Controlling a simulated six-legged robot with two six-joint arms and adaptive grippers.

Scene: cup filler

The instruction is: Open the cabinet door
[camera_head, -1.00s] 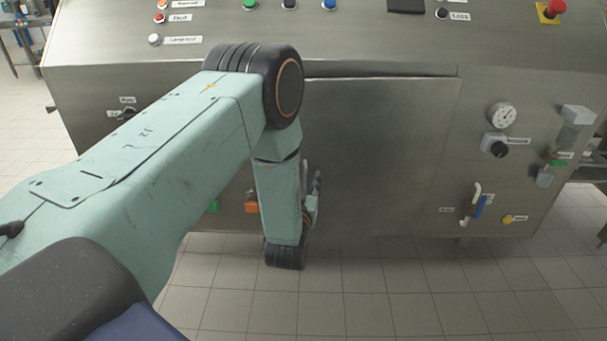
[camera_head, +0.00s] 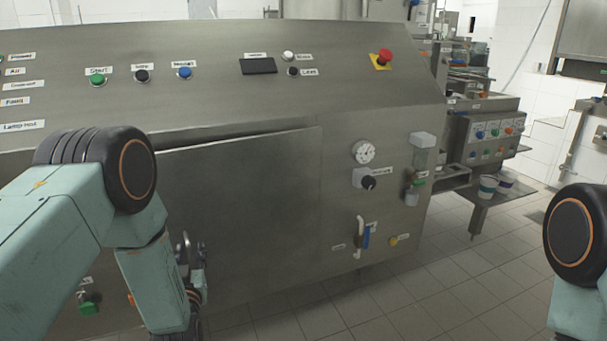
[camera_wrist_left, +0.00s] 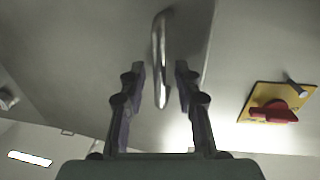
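The cabinet door (camera_head: 250,195) is a flat grey metal panel in the cabinet front, under a dark slot along its top edge. It looks closed. My left gripper (camera_head: 188,262) hangs in front of the door's lower left part, partly hidden by my forearm. In the left wrist view, my left gripper (camera_wrist_left: 160,68) is open, with one finger on each side of a shiny metal bar handle (camera_wrist_left: 159,50). The handle appears between the fingertips, and gaps show on both sides. How deep it sits between them is unclear. My right gripper is out of view.
In the wrist view, a red switch (camera_wrist_left: 272,112) on a yellow plate is right of the gripper. The tiled floor (camera_head: 440,290) at front right is clear.

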